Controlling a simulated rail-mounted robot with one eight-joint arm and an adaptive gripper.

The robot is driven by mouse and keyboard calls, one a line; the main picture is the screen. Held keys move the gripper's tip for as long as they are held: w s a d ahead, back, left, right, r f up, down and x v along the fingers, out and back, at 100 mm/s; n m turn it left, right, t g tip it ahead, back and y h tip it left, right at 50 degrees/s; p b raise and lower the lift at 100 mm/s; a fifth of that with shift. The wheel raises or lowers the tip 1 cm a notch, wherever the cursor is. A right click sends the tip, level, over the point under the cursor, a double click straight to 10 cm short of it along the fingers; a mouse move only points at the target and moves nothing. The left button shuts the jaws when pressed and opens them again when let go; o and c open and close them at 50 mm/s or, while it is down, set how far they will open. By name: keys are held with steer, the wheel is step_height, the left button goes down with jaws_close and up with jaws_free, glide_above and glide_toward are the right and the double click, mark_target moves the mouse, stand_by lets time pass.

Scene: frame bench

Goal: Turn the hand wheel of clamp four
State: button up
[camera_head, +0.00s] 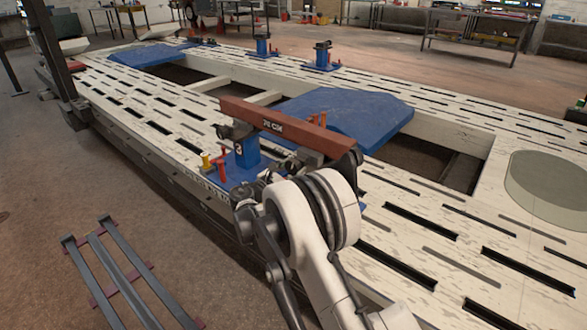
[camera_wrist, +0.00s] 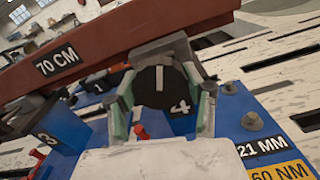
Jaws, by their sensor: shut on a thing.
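The hand wheel of clamp four (camera_wrist: 158,87) is a dark round disc with a white line on its face. A white "4" shows at its lower right in the wrist view. My gripper (camera_wrist: 166,103) is shut on the wheel, with one green-padded finger on its left and one on its right. Clamp four's blue base (camera_wrist: 240,112) shows below and to the right. In the head view my arm hides clamp four and most of the gripper. A red-brown beam (camera_head: 285,130) marked "70 CM" runs just above the wheel; it also shows in the wrist view (camera_wrist: 100,52).
Clamp three (camera_head: 245,155) stands at the left under the beam, with red and yellow pins (camera_head: 207,162) nearby. A blue panel (camera_head: 345,115) lies behind the beam. The slotted white bench (camera_head: 440,235) has open gaps. A metal rack (camera_head: 115,270) lies on the floor.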

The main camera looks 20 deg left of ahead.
steer(key=m, duration=1.4)
steer(key=shift+m, duration=0.4)
steer(key=m, duration=0.3)
steer(key=shift+m, duration=0.3)
steer(key=m, duration=0.3)
steer(key=shift+m, duration=0.3)
steer(key=m, duration=0.3)
steer(key=shift+r, duration=0.1)
steer(key=shift+m, duration=2)
